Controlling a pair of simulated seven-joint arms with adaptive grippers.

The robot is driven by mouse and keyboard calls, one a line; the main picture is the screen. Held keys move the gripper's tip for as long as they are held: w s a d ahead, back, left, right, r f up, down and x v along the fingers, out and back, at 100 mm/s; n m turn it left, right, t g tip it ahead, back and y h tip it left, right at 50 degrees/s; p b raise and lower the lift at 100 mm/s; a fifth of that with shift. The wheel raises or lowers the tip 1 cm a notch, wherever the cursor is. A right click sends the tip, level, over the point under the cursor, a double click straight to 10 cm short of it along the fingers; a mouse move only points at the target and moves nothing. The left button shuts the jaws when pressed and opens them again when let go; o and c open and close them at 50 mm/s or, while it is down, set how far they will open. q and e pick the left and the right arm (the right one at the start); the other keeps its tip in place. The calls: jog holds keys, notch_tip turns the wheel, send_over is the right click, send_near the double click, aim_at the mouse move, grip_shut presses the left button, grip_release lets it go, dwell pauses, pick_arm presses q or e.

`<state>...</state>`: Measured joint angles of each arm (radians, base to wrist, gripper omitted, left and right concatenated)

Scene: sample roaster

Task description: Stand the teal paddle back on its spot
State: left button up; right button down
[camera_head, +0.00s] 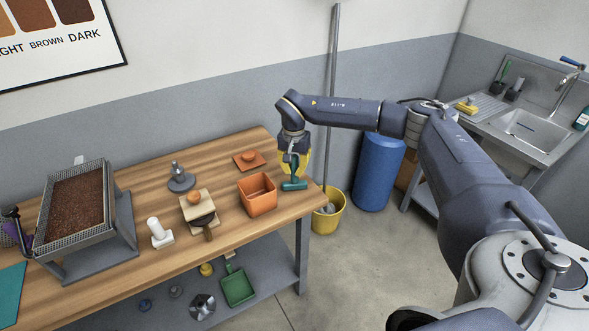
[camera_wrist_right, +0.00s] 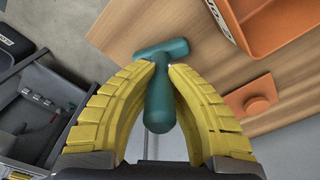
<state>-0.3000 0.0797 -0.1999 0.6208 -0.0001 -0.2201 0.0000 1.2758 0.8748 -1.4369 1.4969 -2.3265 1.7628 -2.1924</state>
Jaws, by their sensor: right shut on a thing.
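The teal paddle (camera_head: 294,185) is T-shaped, with a round handle and a crossbar head. My right gripper (camera_head: 296,160), with yellow fingers, is shut on its handle near the table's right end. In the right wrist view the paddle (camera_wrist_right: 162,95) sits between the yellow fingertips (camera_wrist_right: 161,72), handle end toward the camera and crossbar toward the wooden table (camera_wrist_right: 190,22). The crossbar is low over the tabletop; I cannot tell whether it touches. No marked spot for the paddle is clear to me. My left gripper is not in view.
An open orange bin (camera_head: 257,203) stands just left of the paddle, with an orange knobbed plate (camera_head: 249,161) behind it. A white T-shaped piece (camera_head: 158,239), a grey knobbed piece (camera_head: 181,181) and a bean tray (camera_head: 50,250) are farther left. A yellow bucket (camera_head: 334,222) stands on the floor.

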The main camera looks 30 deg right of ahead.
jog(key=c, duration=1.5)
grip_release()
jog(key=shift+f, duration=0.1)
notch_tip(320, 180, up, 12)
jog(key=shift+s+a+r, duration=0.1)
jog(key=shift+a+r, duration=0.05)
